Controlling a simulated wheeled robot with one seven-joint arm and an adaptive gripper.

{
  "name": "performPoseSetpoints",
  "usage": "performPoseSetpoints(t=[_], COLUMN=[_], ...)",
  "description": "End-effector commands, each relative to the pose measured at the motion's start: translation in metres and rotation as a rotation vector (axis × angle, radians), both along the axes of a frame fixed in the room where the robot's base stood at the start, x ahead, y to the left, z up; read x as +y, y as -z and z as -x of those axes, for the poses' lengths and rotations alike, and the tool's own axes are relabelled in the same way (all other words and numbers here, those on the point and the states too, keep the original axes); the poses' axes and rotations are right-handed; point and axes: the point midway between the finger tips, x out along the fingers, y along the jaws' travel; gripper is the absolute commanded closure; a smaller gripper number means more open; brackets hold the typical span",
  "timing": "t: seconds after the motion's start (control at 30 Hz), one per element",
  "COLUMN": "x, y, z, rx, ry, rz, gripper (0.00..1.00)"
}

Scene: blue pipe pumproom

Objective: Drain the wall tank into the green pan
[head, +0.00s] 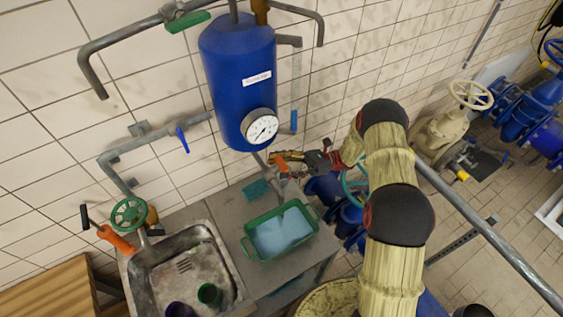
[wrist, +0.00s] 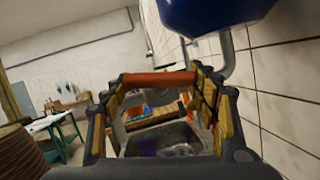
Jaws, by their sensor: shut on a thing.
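The blue wall tank (head: 238,75) hangs on the tiled wall, with a round gauge (head: 262,129) low on its front. Its underside (wrist: 215,12) shows at the top of the wrist view. A drain pipe runs down from the tank, with an orange lever (head: 281,164) on it. My gripper (head: 276,158) is at this lever, below the tank; the orange bar (wrist: 158,79) lies across between its fingers in the wrist view. The green pan (head: 250,254) stands on the grey counter below the drain pipe. Pale blue liquid (head: 281,231) appears to fill its bottom.
A metal sink (head: 180,262) left of the pan holds a green cup (head: 210,294) and a dark purple cup (head: 180,310). A teal sponge-like block (head: 256,190) lies behind the pan. A blue-handled valve (head: 182,140) is on the wall pipe. Blue pumps stand right of the counter.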

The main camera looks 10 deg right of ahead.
Motion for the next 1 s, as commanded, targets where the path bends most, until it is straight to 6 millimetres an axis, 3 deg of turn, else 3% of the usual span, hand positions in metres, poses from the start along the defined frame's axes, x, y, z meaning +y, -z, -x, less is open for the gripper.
performPoseSetpoints(t=[0.47, 0.5, 0.83, 1.0], x=[0.0001, 0.0001, 0.0, -0.0001], y=[0.0009, 0.0009, 0.0001, 0.0001], z=[0.0001, 0.0001, -0.0001, -0.0001], rx=[-0.007, -0.007, -0.008, -0.008], ry=[-0.004, -0.004, -0.003, -0.003], rz=[-0.003, -0.003, -0.003, -0.003], gripper=[0.66, 0.4, 0.21, 0.21])
